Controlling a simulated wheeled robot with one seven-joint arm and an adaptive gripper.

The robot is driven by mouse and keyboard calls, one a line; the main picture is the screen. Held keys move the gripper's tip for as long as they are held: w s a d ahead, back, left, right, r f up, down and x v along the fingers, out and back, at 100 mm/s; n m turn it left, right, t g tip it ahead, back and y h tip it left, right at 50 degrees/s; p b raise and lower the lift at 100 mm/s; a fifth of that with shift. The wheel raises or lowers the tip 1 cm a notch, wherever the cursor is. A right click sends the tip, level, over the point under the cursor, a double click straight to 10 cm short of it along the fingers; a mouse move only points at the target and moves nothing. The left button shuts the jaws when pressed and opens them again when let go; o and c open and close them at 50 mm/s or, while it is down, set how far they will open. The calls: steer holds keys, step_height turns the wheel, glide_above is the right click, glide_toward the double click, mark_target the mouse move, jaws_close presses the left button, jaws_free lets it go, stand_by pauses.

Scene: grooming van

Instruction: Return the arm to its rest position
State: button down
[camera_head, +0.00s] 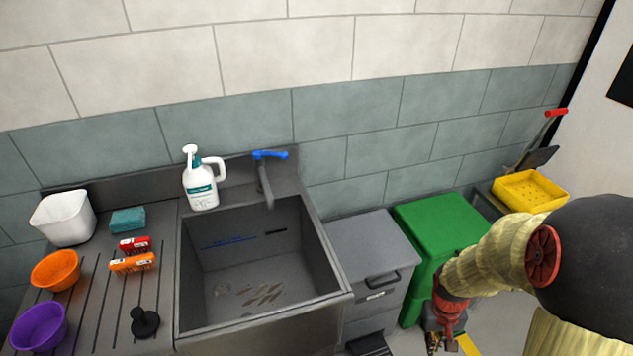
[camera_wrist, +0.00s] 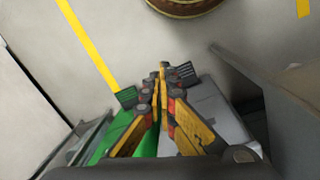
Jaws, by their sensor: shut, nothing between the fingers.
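My arm reaches in from the right side of the head view, with its forearm bent down in front of the green bin. My gripper (camera_head: 441,343) hangs low at the bottom of that view, partly cut off by the frame edge. In the wrist view my gripper (camera_wrist: 160,75) shows its yellow and black fingers closed together with nothing between them. It points toward the floor (camera_wrist: 140,40), apart from any object.
A green bin (camera_head: 437,225) and a grey bin (camera_head: 372,245) stand beside the sink (camera_head: 255,318). A yellow tray (camera_head: 530,190) sits at the right. The counter holds a white jug (camera_head: 200,188), bowls and small items.

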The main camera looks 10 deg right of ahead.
steer(key=s+a+r+t+p, duration=0.1)
steer(key=a+r, duration=0.4)
steer(key=r, duration=0.6)
steer(key=s+a+r+n+t+p, duration=0.1)
steer(key=a+r, duration=0.4)
steer(key=r, duration=0.7)
steer(key=s+a+r+n+t+y+p, duration=0.1)
steer(key=s+a+r+t+p, duration=0.1)
steer(key=r, duration=0.9)
steer(key=s+a+t, duration=0.1)
steer(key=a+t, duration=0.1)
steer(key=a, duration=0.1)
steer(key=shift+a+r, duration=0.2)
